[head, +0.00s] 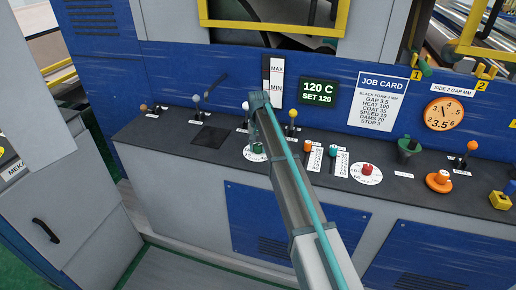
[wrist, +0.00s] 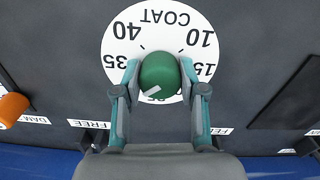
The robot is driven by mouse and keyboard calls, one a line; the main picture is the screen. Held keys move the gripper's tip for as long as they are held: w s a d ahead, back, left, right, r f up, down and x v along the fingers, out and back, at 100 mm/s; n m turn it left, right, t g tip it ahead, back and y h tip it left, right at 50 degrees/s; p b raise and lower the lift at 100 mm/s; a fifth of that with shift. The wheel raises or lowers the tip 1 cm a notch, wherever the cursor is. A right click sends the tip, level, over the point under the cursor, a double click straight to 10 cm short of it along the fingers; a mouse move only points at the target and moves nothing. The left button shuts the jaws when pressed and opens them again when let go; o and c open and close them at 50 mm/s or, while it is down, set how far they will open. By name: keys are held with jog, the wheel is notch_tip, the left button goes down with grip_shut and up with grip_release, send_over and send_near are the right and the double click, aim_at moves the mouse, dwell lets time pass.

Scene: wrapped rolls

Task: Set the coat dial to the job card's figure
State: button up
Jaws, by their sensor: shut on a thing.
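The coat dial (wrist: 122,48) is a white disc in the wrist view, seen upside down, with 40, 35, 10 and 15 showing. Its green knob (wrist: 160,72) has a white mark pointing down-left in the picture, to a figure mostly covered by the knob and gripper. My gripper (wrist: 159,70) is shut on the knob, one finger on each side. In the head view my arm partly covers the dial (head: 249,153) and hides the grip. The job card (head: 380,100) on the blue panel reads COAT 35.
To the right of the coat dial stand slider scales with an orange knob (head: 307,145) and a teal knob (head: 333,151), then a dial with a red knob (head: 367,169). Levers (head: 292,115) stand close behind. A 120 C display (head: 318,92) is on the panel.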

aim_at(258, 145)
jog(key=m, duration=0.4)
jog(key=shift+m, duration=0.3)
jog(key=shift+m+b, duration=0.4)
jog(key=shift+m, duration=1.3)
jog(key=o, duration=1.1)
jog(key=shift+o, duration=0.2)
jog(key=shift+r, duration=0.1)
notch_tip(258, 145, up, 12)
